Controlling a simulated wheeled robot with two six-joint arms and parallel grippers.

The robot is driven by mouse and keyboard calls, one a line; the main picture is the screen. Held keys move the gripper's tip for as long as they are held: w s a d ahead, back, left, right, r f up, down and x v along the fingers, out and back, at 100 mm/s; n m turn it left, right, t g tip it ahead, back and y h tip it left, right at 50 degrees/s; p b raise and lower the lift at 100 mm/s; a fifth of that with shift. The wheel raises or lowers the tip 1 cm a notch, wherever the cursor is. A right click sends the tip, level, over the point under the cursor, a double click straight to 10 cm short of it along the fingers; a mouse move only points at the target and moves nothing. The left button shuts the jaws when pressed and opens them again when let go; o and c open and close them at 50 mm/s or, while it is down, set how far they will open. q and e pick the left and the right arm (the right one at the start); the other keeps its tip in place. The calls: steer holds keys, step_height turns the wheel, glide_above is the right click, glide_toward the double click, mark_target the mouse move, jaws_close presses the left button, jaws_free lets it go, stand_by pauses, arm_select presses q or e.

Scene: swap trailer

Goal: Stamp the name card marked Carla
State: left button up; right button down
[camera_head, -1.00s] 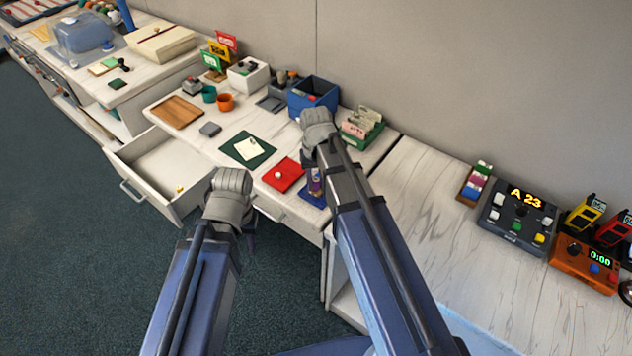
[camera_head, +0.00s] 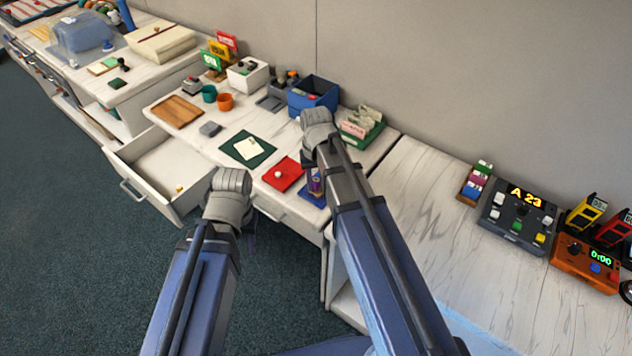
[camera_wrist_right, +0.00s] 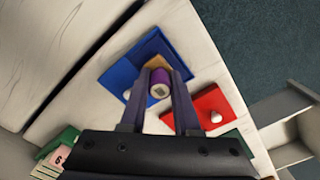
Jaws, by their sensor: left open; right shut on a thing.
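My right gripper (camera_wrist_right: 162,98) is shut on a purple stamp (camera_wrist_right: 160,82) with a pale grey end. In the right wrist view the stamp is over the blue ink pad (camera_wrist_right: 152,60); I cannot tell whether it touches. In the head view the stamp (camera_head: 315,181) shows just above the blue pad (camera_head: 311,198), partly hidden by my right arm. A white card (camera_head: 248,149) lies on a dark green mat (camera_head: 232,157); its writing is too small to read. My left gripper (camera_head: 248,236) is open beside the desk front, its fingers mostly hidden.
A red pad (camera_head: 284,174) with a white knob lies between mat and blue pad. A green box (camera_head: 364,136) of cards stands at the back right, near a blue bin (camera_head: 312,98). An open drawer (camera_head: 160,172) sticks out at the left. The right table's near area is clear.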

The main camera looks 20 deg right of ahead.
arm_select(q)
steer(key=shift+r, duration=0.1)
arm_select(e)
steer(key=shift+r, duration=0.1)
step_height(320, 180, up, 7)
steer(key=p, duration=0.7)
arm_select(q)
step_height(320, 180, up, 7)
